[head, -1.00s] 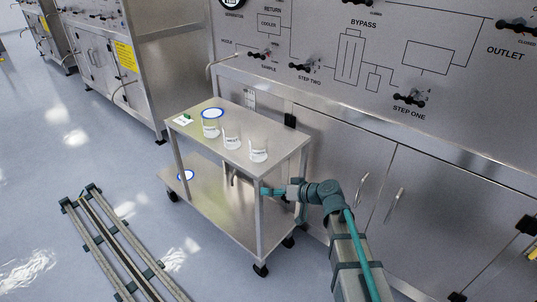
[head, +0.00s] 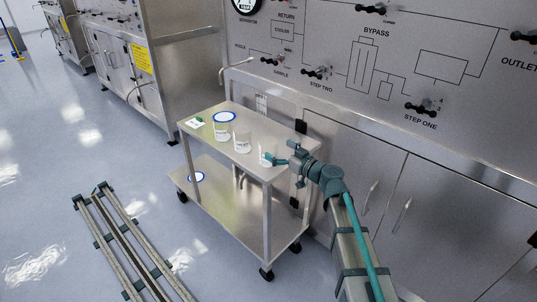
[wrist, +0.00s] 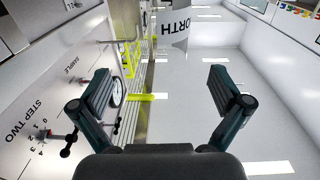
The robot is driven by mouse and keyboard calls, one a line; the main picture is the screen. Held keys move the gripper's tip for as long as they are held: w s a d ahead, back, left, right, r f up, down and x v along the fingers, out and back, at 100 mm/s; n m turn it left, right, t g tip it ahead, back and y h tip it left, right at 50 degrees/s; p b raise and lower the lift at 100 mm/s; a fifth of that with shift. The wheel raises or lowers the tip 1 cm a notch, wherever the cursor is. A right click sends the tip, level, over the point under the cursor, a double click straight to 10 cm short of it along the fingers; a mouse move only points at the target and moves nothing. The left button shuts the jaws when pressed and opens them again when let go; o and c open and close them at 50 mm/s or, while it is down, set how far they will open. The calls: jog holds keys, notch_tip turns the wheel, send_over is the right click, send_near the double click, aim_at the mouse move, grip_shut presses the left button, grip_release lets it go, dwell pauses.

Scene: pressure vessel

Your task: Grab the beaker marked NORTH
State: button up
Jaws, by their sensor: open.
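Three clear beakers with white labels stand on the cart's top: a left one (head: 221,131), a middle one (head: 242,143) and a right one (head: 267,153). Their labels are too small to read in the head view. My gripper (head: 277,160) is open beside the right beaker, overlapping its edge in that view; I cannot tell if they touch. In the wrist view a label reading "ORTH" (wrist: 179,27) shows at the top, beyond the open fingers of my gripper (wrist: 160,76). Its first letter and most of the beaker's outline are not clear. Nothing is between the fingers.
The steel cart (head: 232,169) stands before a panel with valve handles (head: 317,72).

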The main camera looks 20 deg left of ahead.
aim_at(262, 140)
jog(key=shift+f+p+x, duration=0.2)
jog(key=shift+p+x, duration=0.7)
jog(key=shift+x, duration=1.85)
jog(key=shift+w, duration=0.1)
jog(key=c, duration=1.3)
jog(key=shift+o, duration=0.2)
jog(key=shift+r, duration=0.1)
